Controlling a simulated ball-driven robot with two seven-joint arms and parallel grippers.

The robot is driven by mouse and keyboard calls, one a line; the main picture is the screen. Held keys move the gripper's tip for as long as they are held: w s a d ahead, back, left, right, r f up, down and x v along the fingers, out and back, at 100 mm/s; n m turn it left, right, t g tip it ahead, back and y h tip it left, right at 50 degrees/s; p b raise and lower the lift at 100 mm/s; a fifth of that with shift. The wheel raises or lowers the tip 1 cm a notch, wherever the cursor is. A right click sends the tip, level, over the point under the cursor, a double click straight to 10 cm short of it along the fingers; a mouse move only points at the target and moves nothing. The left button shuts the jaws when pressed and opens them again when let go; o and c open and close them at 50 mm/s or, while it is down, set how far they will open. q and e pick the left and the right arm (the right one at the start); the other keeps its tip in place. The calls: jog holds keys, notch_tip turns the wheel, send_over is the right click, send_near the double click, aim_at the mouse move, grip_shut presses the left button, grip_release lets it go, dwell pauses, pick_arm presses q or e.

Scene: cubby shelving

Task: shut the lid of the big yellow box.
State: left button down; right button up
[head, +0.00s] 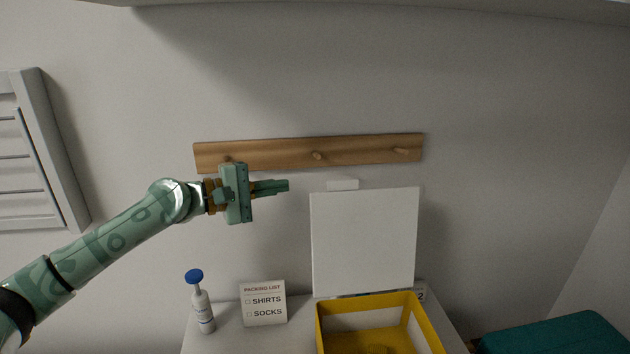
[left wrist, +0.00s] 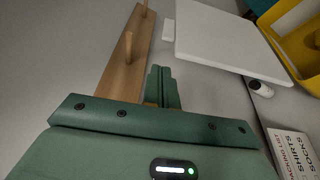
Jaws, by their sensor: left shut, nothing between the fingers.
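The big yellow box (head: 431,330) stands on the white surface at the bottom centre-right of the head view. Its white lid (head: 364,242) is open, standing upright at the box's back edge with a small white tab (head: 342,184) at its top. The lid (left wrist: 218,38) and part of the yellow box (left wrist: 286,22) also show in the left wrist view. My left gripper (head: 287,185) is shut and empty, left of the lid's upper edge and apart from it. It shows in the left wrist view (left wrist: 161,72) too. My right gripper is not in view.
A white bottle with a blue top (head: 203,308) and a packing list sign (head: 263,304) stand left of the box. A wooden peg rail (head: 290,154) is on the wall behind my gripper. A teal item (head: 560,337) is at the lower right.

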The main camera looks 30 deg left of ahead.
pick_arm(q)
jog(key=p+x, duration=0.1)
jog(key=x, duration=0.8)
jog(key=shift+w+d+p, duration=0.25)
jog(key=shift+d+p, duration=0.05)
jog(key=shift+d, duration=0.05)
